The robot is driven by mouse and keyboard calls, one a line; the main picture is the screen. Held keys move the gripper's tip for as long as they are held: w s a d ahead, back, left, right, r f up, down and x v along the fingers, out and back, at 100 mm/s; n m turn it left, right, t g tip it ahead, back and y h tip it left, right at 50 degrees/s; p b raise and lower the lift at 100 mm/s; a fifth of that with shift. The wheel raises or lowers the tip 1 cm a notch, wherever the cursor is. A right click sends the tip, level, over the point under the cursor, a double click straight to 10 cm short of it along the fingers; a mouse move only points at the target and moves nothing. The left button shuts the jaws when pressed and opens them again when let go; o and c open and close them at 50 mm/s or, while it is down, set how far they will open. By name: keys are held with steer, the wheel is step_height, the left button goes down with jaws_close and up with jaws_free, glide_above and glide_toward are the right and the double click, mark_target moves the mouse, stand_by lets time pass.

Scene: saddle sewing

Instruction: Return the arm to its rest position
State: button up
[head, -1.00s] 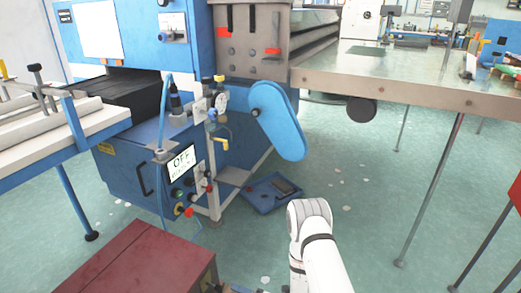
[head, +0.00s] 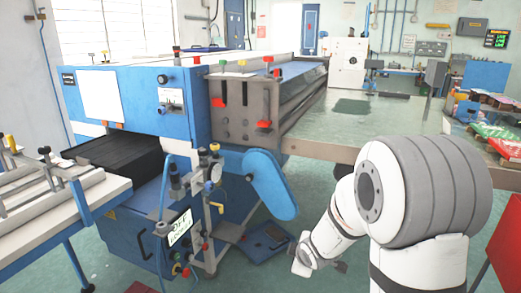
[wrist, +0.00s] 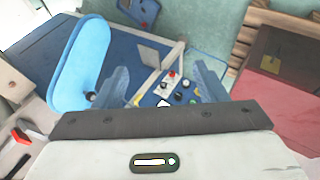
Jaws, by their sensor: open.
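My white arm (head: 425,190) fills the lower right of the head view. Its large grey-ringed joint is raised, and a thinner section reaches down and left to a wrist part (head: 308,252). The fingers are not clear in the head view. In the wrist view my gripper (wrist: 161,78) shows two blue-grey fingers standing well apart, with nothing between them. Beyond the gap is a control panel (wrist: 168,88) with knobs and a red button. It looks apart from the fingers, though I cannot judge the distance.
A blue machine (head: 125,95) with a blue belt guard (head: 268,185) stands left of my arm. A long table (head: 330,145) runs behind the arm. A blue pedal tray (head: 262,243) lies on the floor. A red box (head: 508,235) is at the right edge.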

steer(key=s+d+r+m+g+h+p, duration=0.1)
steer(key=s+d+r+m+p, duration=0.2)
steer(key=s+r, duration=0.4)
steer(key=s+d+r+m+g+h+p, duration=0.1)
steer(key=s+d+r+m+p, duration=0.15)
steer(key=s+r+m, duration=0.45)
steer(key=s+a+r+m+g+p, duration=0.1)
steer(key=s+r+m+g+p, duration=0.2)
steer(key=s+r, duration=0.7)
steer(key=shift+s+a+m+y+p, duration=0.2)
steer(key=shift+s+m+y+p, duration=0.2)
steer(key=shift+s+m+p, duration=0.45)
steer(key=shift+s+r, duration=0.1)
steer(key=shift+c, duration=0.4)
